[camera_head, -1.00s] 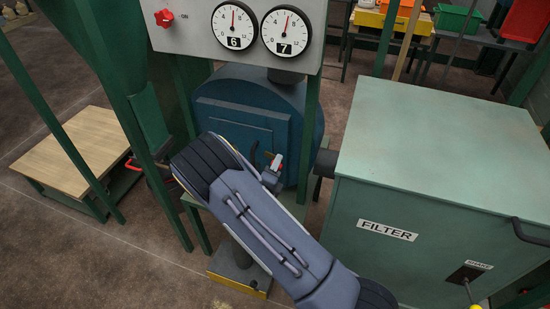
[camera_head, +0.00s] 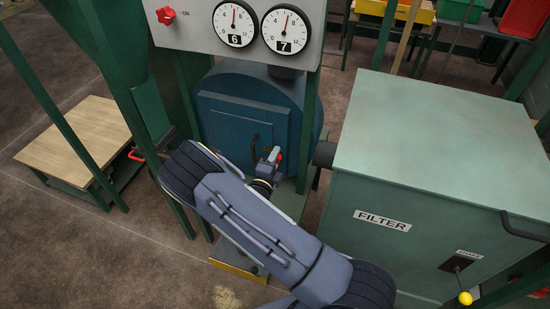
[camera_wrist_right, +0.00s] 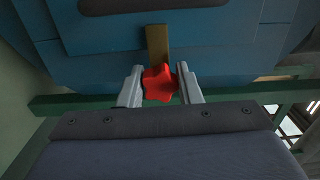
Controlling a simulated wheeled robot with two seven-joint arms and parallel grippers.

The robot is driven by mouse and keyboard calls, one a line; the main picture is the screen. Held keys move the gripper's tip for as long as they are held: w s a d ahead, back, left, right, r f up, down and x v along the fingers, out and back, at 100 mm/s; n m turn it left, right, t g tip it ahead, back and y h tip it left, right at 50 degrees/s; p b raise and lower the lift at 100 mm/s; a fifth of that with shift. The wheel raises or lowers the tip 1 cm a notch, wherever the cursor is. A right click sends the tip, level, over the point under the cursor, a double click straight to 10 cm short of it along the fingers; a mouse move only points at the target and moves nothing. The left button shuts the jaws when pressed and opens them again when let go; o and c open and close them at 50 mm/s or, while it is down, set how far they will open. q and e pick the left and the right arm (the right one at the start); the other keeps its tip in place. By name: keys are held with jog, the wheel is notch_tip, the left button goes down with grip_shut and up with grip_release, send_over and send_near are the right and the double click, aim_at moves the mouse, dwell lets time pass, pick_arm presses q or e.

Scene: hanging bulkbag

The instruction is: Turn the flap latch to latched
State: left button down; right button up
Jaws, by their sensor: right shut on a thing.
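The flap latch has a red star-shaped knob (camera_wrist_right: 159,83) and a tan bar (camera_wrist_right: 157,43) that points up from it in the right wrist view, against the blue flap housing. In the head view the red knob (camera_head: 279,157) shows small at the front of the blue drum (camera_head: 240,110). My right gripper (camera_wrist_right: 160,86) has one finger on each side of the knob and is shut on it. In the head view my right gripper (camera_head: 272,160) is partly hidden by its own arm. My left gripper is not in view.
A green filter cabinet (camera_head: 440,130) with a yellow-tipped shake lever (camera_head: 465,297) stands to the right. A grey panel (camera_head: 190,28) with two gauges is above the drum. Green posts and a wooden-topped table (camera_head: 85,140) are at the left.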

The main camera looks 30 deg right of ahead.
jog(key=shift+f, duration=0.1)
jog(key=o, duration=1)
jog(key=shift+s+a, duration=0.1)
jog(key=shift+a, duration=0.05)
jog(key=v, duration=0.7)
jog(key=shift+s+a, duration=0.15)
jog(key=shift+s, duration=0.1)
